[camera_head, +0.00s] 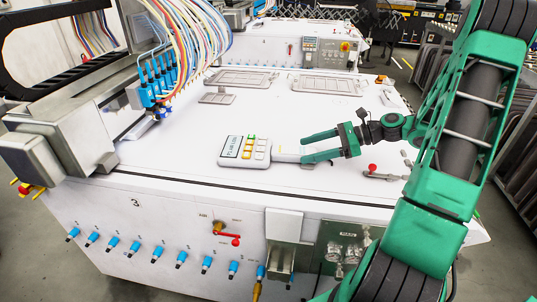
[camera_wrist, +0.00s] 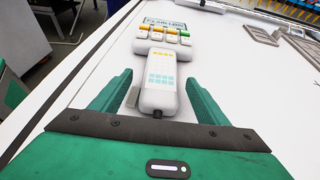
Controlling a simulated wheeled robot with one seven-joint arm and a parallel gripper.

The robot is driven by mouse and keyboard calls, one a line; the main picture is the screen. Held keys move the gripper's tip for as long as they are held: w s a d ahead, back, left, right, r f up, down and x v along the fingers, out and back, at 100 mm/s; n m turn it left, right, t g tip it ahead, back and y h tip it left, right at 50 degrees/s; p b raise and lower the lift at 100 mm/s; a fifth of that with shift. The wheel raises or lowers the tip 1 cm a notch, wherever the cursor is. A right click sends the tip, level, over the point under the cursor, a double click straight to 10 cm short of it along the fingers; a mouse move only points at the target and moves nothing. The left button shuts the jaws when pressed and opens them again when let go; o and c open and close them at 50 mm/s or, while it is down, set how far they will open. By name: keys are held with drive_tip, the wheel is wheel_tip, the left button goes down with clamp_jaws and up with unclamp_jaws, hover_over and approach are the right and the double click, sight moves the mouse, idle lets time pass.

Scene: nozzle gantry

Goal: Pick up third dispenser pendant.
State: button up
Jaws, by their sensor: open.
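The pendant (camera_head: 245,150) is a white handset with a screen, coloured buttons and a narrower handle. It lies on the white top of the dispenser marked 3 (camera_head: 200,186), near its front edge. In the wrist view, the pendant's handle (camera_wrist: 160,88) runs between my fingers, with the button end beyond the tips. My gripper (camera_head: 303,147) is green and open, coming from the right. In the wrist view, my gripper (camera_wrist: 157,76) has one finger on each side of the handle, with gaps visible. The handle's near end is partly hidden in the head view.
A red-knobbed fitting (camera_head: 373,169) stands right of my gripper. Flat grey frames (camera_head: 325,84) lie farther back on the top. A nozzle head (camera_head: 152,88) with coloured tubes hangs at left. White tabletop is clear behind the pendant.

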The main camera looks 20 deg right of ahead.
sight(293, 149)
drive_tip(key=shift+w+x, duration=0.2)
drive_tip(key=shift+x, duration=2.8)
drive_tip(key=shift+r, duration=0.1)
drive_tip(key=c, duration=1.6)
drive_tip(key=shift+d, duration=0.1)
drive_tip(key=shift+c, duration=0.2)
drive_tip(key=shift+r, duration=0.15)
drive_tip(key=shift+r, duration=0.35)
drive_tip(key=r, duration=0.3)
drive_tip(key=shift+s+a+r, duration=0.3)
drive_tip(key=shift+a+r, duration=0.1)
drive_tip(key=s+a+r, duration=0.6)
drive_tip(key=a, duration=0.2)
drive_tip(key=shift+s+a, duration=0.25)
drive_tip(key=shift+s, duration=0.05)
